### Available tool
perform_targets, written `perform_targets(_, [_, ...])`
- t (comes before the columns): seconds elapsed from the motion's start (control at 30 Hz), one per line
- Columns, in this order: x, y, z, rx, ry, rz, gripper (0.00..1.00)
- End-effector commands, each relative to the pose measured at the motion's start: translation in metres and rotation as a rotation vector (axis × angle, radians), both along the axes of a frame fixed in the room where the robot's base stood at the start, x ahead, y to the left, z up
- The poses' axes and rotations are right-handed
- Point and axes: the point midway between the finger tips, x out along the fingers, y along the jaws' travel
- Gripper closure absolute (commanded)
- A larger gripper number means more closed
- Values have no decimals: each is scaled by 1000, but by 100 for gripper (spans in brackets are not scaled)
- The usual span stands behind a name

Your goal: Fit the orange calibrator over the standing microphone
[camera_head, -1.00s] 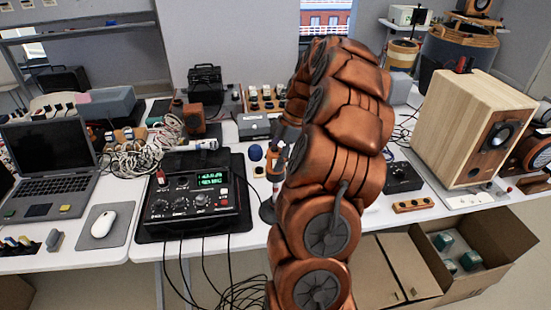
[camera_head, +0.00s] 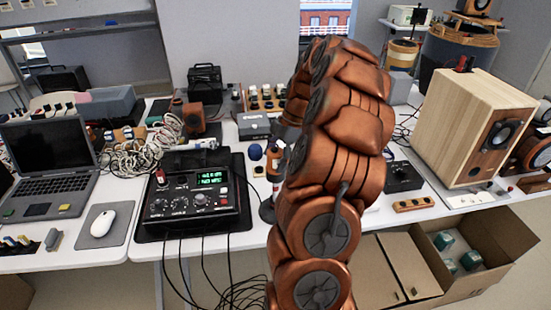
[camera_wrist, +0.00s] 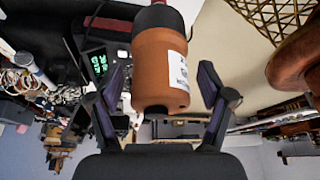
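The orange calibrator (camera_head: 273,163), with a white label and a dark end, shows just left of my arm in the head view, partly hidden by it. In the wrist view the calibrator (camera_wrist: 158,65) lies between the fingers of my gripper (camera_wrist: 165,92). Gaps show between the fingers and its sides, so my gripper looks open around it. A small dark hole shows in its near end, and its black end runs toward the top of the picture. My arm hides the gripper in the head view. I cannot make out the standing microphone for certain.
A black meter (camera_head: 195,200) with a green display stands left of the calibrator, its cables hanging off the table front. A blue ball (camera_head: 255,153) is close by. A wooden speaker (camera_head: 468,130) stands at right. A laptop (camera_head: 45,170) and mouse (camera_head: 103,223) are at left.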

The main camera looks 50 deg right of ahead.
Motion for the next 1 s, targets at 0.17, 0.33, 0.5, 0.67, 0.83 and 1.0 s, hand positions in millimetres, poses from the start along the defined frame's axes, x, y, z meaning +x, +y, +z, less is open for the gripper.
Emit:
perform_targets(0.17, [0,0,0,0,0,0,19])
perform_targets(0.33, [0,-1,2,-1,0,0,19])
perform_targets(0.5, [-2,-7,16,-2,-2,0,19])
perform_targets(0.67, [-4,-16,38,-4,-5,-1,19])
perform_targets(0.83, [-8,-24,59,-5,-3,-2,19])
perform_targets(1.0, [-11,-31,77,-4,-2,0,19])
